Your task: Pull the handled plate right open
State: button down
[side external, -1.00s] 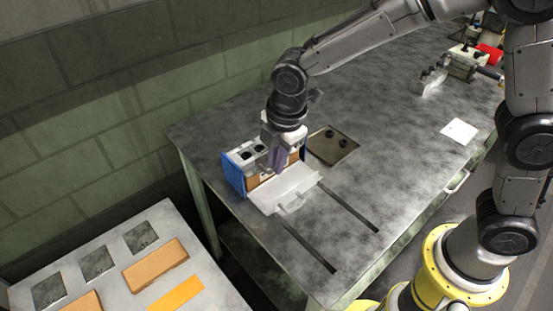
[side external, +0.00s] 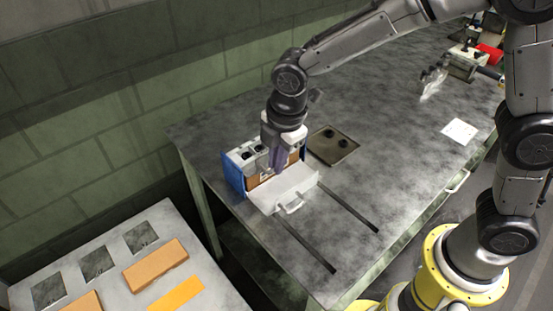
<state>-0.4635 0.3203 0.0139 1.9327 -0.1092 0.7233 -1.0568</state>
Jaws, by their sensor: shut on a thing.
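The handled plate (side external: 284,188) is a pale grey plate with a loop handle (side external: 291,206) on its front side. It sits in front of the blue-sided box (side external: 236,176), at the far end of two dark rails. My gripper (side external: 275,170) points down between the box and the plate, close over the plate's back edge. Its fingers look shut, but what lies between the fingertips is hidden by the fingers and is too small to tell. The handle itself is clear of the gripper.
Two dark rails (side external: 348,208) run along the table (side external: 400,150) towards its front edge, with bare surface between them. A lower table (side external: 215,288) at left holds orange blocks (side external: 156,265).

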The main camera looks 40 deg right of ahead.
jog(key=shift+s, duration=2.4)
jog(key=c, duration=0.9)
grip_release()
jog(key=shift+c, duration=0.2)
notch_tip(320, 180, up, 14)
jog(key=s, duration=0.2)
jog(key=shift+s+f, duration=0.2)
